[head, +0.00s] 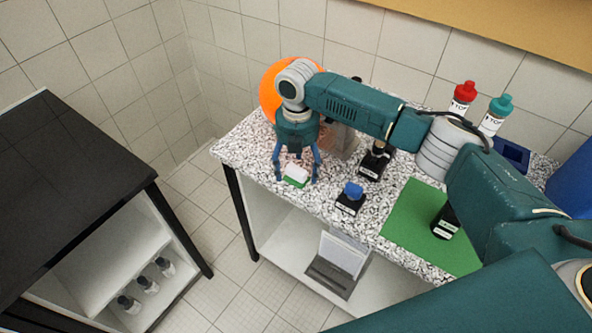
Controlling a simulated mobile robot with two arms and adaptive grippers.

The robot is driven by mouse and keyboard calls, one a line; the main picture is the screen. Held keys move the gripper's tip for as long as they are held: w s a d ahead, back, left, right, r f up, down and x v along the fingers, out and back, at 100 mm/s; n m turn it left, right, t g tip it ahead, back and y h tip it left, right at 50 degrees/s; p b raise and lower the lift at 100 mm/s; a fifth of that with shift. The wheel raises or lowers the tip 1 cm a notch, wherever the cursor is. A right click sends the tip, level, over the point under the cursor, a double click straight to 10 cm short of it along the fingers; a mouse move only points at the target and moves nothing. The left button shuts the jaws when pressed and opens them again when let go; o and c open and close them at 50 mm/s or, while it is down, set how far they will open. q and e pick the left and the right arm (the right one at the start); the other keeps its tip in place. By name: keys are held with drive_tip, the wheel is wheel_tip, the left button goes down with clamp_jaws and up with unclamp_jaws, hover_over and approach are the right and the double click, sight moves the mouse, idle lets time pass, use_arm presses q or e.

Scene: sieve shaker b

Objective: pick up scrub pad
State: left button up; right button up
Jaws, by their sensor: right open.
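The scrub pad (297,176), white on top with a green lower layer, lies on the speckled table near its front left corner. My right gripper (296,180) points down over the pad. Its blue fingers are spread, one on each side of the pad. I cannot tell whether the fingers touch it. My left gripper is out of view.
A black holder with a blue piece (352,191) stands right of the pad, near the front edge. Another black item (374,161), a green mat (415,220), red-capped (462,97) and teal-capped (496,115) bottles are further right. An orange round object (271,98) is behind my gripper.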

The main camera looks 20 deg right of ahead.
sight(297, 168)
drive_tip(key=shift+f, duration=0.5)
drive_tip(key=shift+s+f, duration=0.1)
drive_tip(key=shift+f, duration=0.3)
drive_tip(key=c, duration=1.5)
drive_tip(key=shift+o, duration=0.2)
use_arm(q)
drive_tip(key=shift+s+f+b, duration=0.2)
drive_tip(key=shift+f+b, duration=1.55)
drive_tip(key=shift+b, duration=0.2)
use_arm(e)
wheel_tip(297, 168, up, 20)
